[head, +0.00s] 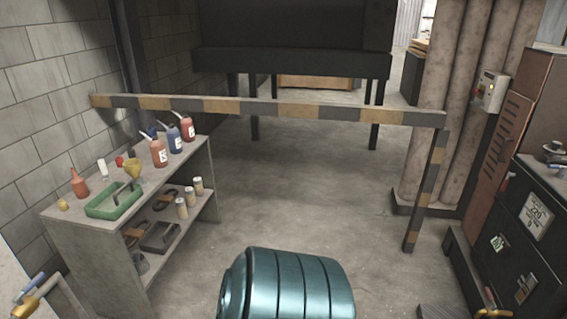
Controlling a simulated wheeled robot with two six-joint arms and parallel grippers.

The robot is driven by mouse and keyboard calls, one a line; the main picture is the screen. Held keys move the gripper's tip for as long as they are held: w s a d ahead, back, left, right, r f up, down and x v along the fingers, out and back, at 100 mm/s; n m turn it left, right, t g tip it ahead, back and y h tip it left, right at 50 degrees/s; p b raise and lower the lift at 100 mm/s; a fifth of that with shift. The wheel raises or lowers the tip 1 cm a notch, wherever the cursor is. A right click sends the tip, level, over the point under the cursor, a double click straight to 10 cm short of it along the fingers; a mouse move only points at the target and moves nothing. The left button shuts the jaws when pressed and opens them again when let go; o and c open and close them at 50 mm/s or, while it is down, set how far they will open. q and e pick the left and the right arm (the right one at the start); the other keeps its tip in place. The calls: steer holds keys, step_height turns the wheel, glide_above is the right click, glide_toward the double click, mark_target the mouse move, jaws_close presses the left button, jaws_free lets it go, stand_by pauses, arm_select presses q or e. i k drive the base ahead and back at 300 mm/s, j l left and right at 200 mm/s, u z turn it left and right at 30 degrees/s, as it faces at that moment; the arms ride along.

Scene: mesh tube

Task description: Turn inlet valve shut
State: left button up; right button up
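A brass fitting (38,300) with a blue-ended lever (29,288) is at the bottom left corner, partly cut off by the frame edge. A small dark fitting with a blue part (555,153) sits on top of the dark cabinet at the right edge. I cannot tell which of these, if either, is the inlet valve, or whether it is open or shut. Neither of my grippers is in view.
A grey shelf unit (120,272) with bottles and a green tray (114,203) stands at left. A striped barrier (270,108) crosses behind it. A teal ribbed drum-like body (290,285) is at bottom centre. A dark cabinet (500,225) stands right. Middle floor is clear.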

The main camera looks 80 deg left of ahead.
mark_target(35, 281)
steer(key=l+u, duration=0.1)
steer(key=u, duration=2.1)
steer(key=j, duration=0.1)
